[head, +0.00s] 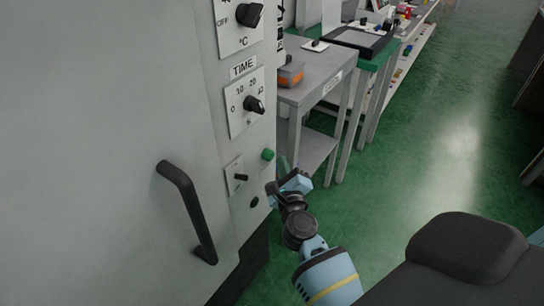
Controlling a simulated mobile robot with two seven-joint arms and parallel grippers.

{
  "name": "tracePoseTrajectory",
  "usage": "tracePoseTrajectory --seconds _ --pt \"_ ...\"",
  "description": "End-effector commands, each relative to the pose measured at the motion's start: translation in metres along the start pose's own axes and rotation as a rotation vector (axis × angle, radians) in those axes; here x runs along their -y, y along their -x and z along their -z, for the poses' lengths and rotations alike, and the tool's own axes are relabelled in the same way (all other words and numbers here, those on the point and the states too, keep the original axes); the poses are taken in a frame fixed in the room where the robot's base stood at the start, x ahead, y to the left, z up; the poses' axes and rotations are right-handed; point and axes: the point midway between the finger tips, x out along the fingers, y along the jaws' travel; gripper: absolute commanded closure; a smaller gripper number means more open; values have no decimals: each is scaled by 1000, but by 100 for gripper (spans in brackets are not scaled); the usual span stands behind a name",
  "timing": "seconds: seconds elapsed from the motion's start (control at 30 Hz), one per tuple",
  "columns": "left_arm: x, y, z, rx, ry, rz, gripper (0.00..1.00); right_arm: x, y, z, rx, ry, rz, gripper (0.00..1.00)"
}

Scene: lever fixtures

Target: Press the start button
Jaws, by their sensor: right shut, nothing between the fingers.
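A green button (268,154) sticks out from the right edge of the grey cabinet's control panel, level with the top of a small white plate with a black switch (240,177). A darker round button (254,202) sits lower on the same panel. I cannot read a label on either. My right gripper (276,187) is shut and empty, to the right of the panel and a little below the green button. It appears apart from the button. My left gripper is not in view.
The cabinet door has a black handle (187,210). Above the buttons are a TIME knob (254,105) and a temperature knob (249,15). A grey table (318,72) with an orange-and-grey box (290,75) stands behind the gripper.

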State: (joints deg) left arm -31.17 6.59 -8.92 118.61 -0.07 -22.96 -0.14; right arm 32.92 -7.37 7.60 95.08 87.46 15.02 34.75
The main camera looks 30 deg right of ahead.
Motion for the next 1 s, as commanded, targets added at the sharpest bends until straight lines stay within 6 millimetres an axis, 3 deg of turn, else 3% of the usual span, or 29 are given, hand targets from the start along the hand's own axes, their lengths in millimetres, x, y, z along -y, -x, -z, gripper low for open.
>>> tracePoseTrajectory --seconds 1.0 --pt "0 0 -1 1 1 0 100 -6 -8 -6 0 -1 0 100"
